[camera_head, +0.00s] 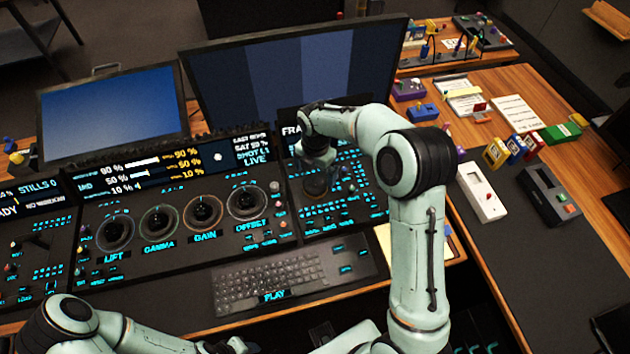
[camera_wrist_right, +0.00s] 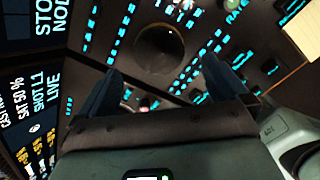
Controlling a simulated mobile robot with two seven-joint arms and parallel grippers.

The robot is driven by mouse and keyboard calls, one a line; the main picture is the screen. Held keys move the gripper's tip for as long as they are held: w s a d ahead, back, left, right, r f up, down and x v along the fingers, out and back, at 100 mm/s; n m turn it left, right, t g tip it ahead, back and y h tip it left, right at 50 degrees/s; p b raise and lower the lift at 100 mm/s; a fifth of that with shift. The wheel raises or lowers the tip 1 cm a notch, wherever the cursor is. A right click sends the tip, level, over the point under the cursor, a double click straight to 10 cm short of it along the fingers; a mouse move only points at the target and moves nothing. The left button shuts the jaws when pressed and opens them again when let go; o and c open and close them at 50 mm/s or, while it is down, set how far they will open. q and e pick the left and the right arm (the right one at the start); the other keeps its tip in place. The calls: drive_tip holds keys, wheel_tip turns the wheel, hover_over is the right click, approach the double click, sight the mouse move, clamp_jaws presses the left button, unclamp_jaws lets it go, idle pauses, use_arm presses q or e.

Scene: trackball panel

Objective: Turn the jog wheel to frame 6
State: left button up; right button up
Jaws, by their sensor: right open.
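The jog wheel, a dark round disc (camera_head: 315,184), sits on the right section of the console among cyan-lit keys. In the right wrist view the wheel (camera_wrist_right: 160,52) lies ahead of the fingertips, midway between them. My right gripper (camera_head: 316,158) is over the wheel in the head view. In the wrist view its two dark fingers (camera_wrist_right: 162,76) are apart with nothing between them.
Several trackball rings, such as the offset one (camera_head: 246,203), lie left of the wheel. A keyboard (camera_head: 268,283) is in front. Two monitors stand behind, the larger (camera_head: 300,75) close to my right arm. Boxes and devices cover the right-hand desk.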

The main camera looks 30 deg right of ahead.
sight(315, 184)
wheel_tip(315, 184, down, 6)
drive_tip(key=shift+r, duration=0.25)
drive_tip(key=c, duration=1)
